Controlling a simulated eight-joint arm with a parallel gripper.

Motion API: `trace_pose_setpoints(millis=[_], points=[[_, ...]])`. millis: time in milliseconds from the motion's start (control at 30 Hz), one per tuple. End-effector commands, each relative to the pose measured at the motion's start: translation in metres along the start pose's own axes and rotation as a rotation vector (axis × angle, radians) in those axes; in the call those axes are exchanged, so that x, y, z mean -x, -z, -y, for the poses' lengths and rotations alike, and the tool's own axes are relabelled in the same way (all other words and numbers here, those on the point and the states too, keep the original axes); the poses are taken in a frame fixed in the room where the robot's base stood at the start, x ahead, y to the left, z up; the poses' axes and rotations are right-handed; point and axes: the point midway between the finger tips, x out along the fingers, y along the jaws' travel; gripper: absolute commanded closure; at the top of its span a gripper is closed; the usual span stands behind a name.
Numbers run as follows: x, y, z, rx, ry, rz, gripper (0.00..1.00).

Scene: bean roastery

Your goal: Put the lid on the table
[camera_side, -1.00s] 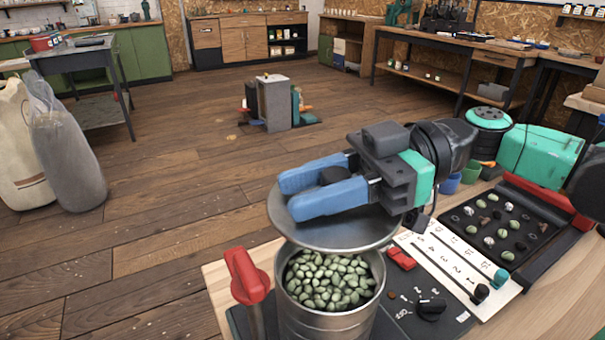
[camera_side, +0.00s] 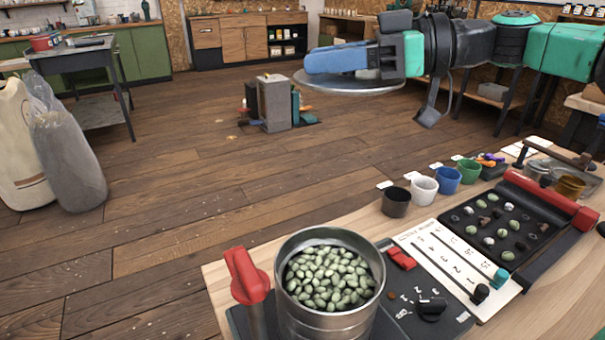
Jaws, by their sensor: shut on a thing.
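The lid (camera_side: 350,87) is a round, flat metal disc held up in the air in the upper middle of the view. My gripper (camera_side: 338,60), with blue fingers, is shut on the lid from above; the fingers hide its grip point. The metal canister (camera_side: 328,320) stands open at the front, full of green beans (camera_side: 333,277). The wooden table (camera_side: 330,220) lies below and in front of the lid. The lid is well above the table and apart from the canister.
A red lever (camera_side: 245,275) stands left of the canister. Black, white, blue and green cups line the table's back edge, including the black cup (camera_side: 396,202). A bean tray (camera_side: 500,228) and a slider panel (camera_side: 455,262) fill the right. Bare wood shows behind the canister.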

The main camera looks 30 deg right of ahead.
Motion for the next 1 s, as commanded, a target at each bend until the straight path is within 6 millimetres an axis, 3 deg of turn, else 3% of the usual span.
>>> trace_pose_setpoints(millis=[33, 100, 200, 333, 567, 800, 1000], points=[[0.006, -0.011, -0.025, -0.018, -0.101, -0.001, 1.0], [0.016, -0.026, -0.056, -0.039, -0.239, -0.003, 1.0], [0.034, -0.043, -0.09, -0.065, -0.403, -0.011, 1.0], [0.053, -0.058, -0.115, -0.082, -0.54, -0.019, 1.0], [0.058, -0.084, -0.123, -0.096, -0.632, -0.025, 1.0], [0.06, -0.138, -0.116, -0.114, -0.787, -0.026, 1.0], [0.066, -0.154, -0.106, -0.128, -0.862, -0.026, 1.0]])
